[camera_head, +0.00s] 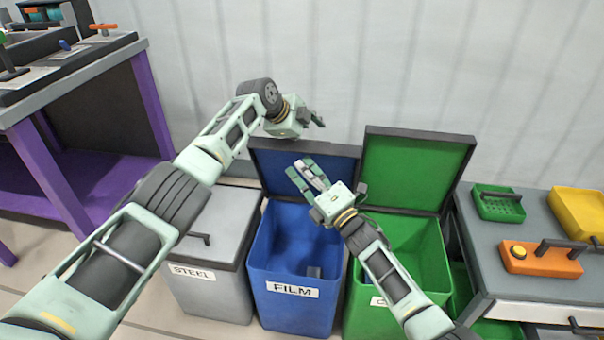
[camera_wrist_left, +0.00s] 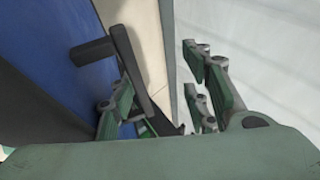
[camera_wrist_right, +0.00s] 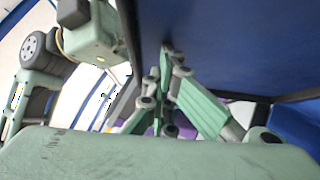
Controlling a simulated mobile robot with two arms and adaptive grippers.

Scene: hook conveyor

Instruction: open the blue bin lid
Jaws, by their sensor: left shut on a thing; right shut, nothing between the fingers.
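The blue bin (camera_head: 292,275), labelled FILM, stands in the middle of the head view. Its lid (camera_head: 280,165) is raised at the back, its blue inner face toward me; the bin mouth is uncovered. My right gripper (camera_head: 308,176) is shut and empty in front of the lid's inner face, close to the lid panel (camera_wrist_right: 215,45) in the right wrist view.
A closed grey STEEL bin (camera_head: 213,290) stands left of the blue bin. A green bin (camera_head: 425,250) with its lid (camera_head: 415,170) raised stands right. A grey bench (camera_head: 500,240) with trays is at right, a purple-legged bench (camera_head: 150,105) at left. The wall is close behind.

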